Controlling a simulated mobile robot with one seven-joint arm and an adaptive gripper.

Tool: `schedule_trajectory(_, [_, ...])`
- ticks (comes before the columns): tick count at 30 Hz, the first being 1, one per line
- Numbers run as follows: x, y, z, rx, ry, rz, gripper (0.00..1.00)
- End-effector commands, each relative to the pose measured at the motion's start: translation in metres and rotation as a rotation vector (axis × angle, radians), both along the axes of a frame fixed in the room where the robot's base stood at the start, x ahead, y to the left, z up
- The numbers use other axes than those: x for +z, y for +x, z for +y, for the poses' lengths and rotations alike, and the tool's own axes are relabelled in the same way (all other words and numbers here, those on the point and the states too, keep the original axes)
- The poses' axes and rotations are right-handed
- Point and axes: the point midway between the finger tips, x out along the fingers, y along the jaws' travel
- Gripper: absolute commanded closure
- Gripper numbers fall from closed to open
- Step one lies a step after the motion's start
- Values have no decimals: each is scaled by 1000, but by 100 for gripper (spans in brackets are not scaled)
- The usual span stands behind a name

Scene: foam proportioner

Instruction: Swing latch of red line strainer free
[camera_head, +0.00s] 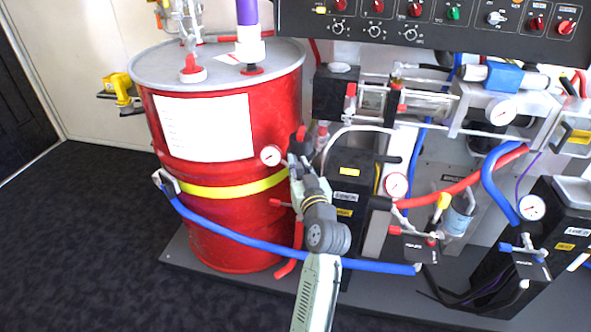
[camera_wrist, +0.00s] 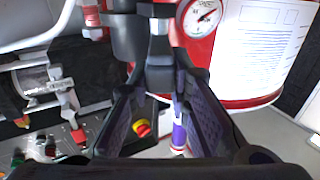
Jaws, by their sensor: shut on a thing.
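The red line strainer shows in the wrist view as a dark cylindrical body (camera_wrist: 128,38) beside a red fitting. A narrow grey latch (camera_wrist: 159,50) runs along its front, down to my fingertips. My gripper (camera_wrist: 162,78) is shut on the latch's lower end; its two dark pads stand either side of it. In the head view my gripper (camera_head: 299,163) is at the black and red fitting beside the red drum. There my own arm hides most of the strainer and latch. I cannot tell how far the latch is swung.
The red drum (camera_head: 215,225) with its white label stands close left. A pressure gauge (camera_head: 270,155) sits right beside my gripper, also in the wrist view (camera_wrist: 201,17). A blue hose (camera_head: 270,245) crosses below. A black pump box (camera_head: 350,180) is close right. Open floor lies left.

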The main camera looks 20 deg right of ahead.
Motion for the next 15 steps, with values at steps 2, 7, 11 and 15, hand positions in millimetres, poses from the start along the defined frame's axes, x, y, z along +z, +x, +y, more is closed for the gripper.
schedule_trajectory(2, [-5,-1,-7,49,-4,-5,100])
schedule_trajectory(7, [-7,-1,-15,203,-5,-5,100])
schedule_trajectory(11, [-6,0,-19,327,-5,-5,100])
schedule_trajectory(15, [-4,2,-23,450,-4,-4,100])
